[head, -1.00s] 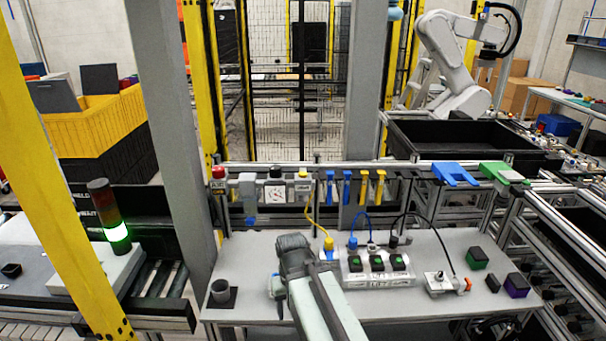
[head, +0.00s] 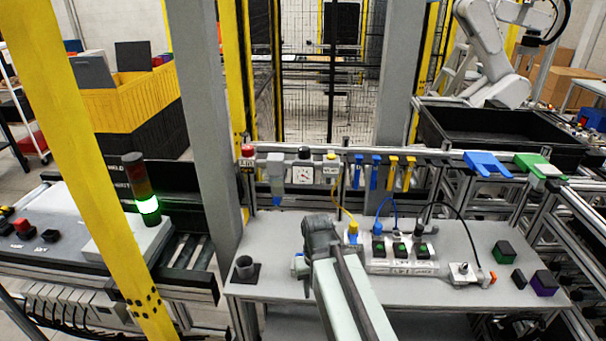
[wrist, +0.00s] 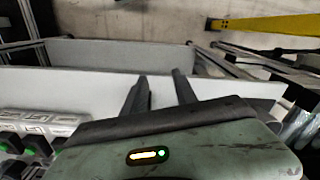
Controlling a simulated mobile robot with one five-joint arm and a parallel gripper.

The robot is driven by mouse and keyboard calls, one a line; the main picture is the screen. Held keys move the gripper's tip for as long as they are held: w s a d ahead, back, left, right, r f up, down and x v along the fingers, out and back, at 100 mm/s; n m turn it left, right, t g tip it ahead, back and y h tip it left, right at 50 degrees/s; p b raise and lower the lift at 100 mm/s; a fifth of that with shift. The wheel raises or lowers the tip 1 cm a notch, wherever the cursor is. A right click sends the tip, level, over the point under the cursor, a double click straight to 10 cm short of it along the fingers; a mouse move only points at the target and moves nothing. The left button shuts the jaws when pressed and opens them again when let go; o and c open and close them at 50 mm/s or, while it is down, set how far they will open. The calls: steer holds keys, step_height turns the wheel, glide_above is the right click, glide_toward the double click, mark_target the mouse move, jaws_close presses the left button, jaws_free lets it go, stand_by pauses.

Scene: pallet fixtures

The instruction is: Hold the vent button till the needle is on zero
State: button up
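A small white gauge (head: 303,174) hangs on the rail behind the bench; its dark needle is too small to read. A black knob (head: 304,152) sits above it. To its right is a grey box with a yellow button (head: 331,156) on top, and to its left a red button (head: 248,150). The labels are too small to read, so I cannot tell which is the vent button. My gripper (wrist: 160,77) is open and empty, its two dark fingers apart. In the head view it is over the bench, in front of and below the gauge, touching no button.
Blue and yellow hooks (head: 400,172) hang on the rail. A yellow post (head: 95,150) stands at left.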

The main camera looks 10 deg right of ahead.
jaws_close()
stand_by(1.4)
